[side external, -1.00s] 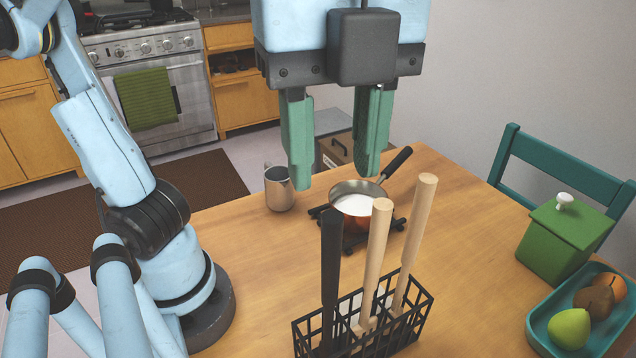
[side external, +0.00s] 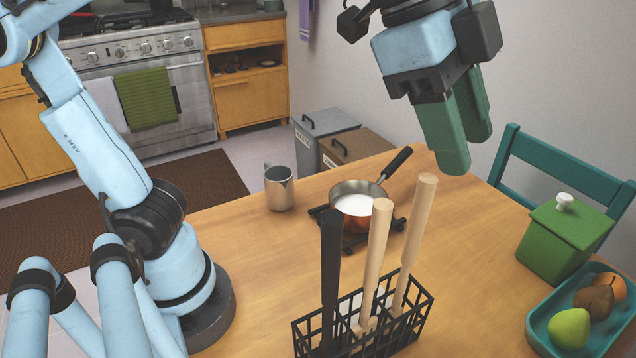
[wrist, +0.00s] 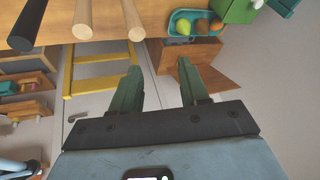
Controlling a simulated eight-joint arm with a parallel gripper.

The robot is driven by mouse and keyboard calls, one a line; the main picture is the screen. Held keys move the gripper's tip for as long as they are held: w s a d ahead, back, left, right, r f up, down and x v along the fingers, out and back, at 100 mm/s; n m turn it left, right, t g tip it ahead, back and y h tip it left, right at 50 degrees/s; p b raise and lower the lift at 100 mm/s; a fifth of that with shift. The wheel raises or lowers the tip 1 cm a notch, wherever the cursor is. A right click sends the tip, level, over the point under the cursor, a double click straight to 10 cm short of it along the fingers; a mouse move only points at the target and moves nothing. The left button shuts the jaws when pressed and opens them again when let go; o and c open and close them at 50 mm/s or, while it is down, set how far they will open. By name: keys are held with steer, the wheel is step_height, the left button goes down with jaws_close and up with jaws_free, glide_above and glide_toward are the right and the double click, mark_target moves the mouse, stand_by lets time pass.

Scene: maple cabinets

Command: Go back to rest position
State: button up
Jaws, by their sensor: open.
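My gripper (side external: 468,130) is raised in the air at the upper right of the side view, above the back right part of the table. Its green fingers are empty. In the wrist view the two fingers of my gripper (wrist: 160,86) stand apart with nothing between them.
A black wire rack (side external: 412,325) holds a black-handled tool (side external: 330,270) and wooden-handled tools (side external: 376,255). A pan (side external: 352,188) of white liquid sits on a black trivet (side external: 365,240). Nearby are a metal mug (side external: 279,190), a green box (side external: 560,242), a fruit tray (side external: 542,318) and a teal chair (side external: 550,162).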

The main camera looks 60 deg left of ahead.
steer(key=w+a+f+n+t+y, duration=0.1)
steer(key=w+a+f+n+t, duration=0.1)
steer(key=w+a+f+n, duration=0.3)
steer(key=w+a+f+n+t, duration=0.2)
steer(key=a+n, duration=0.1)
steer(key=a, duration=0.3)
steer(key=s+a+f+n+y, duration=0.2)
steer(key=s+a+f+n, duration=0.3)
steer(key=a+f, duration=0.4)
step_height(320, 180, down, 3)
steer(key=shift+s+a+r+n+g+y, duration=0.2)
steer(key=shift+s+n+g+y, duration=0.15)
steer(key=shift+n, duration=0.35)
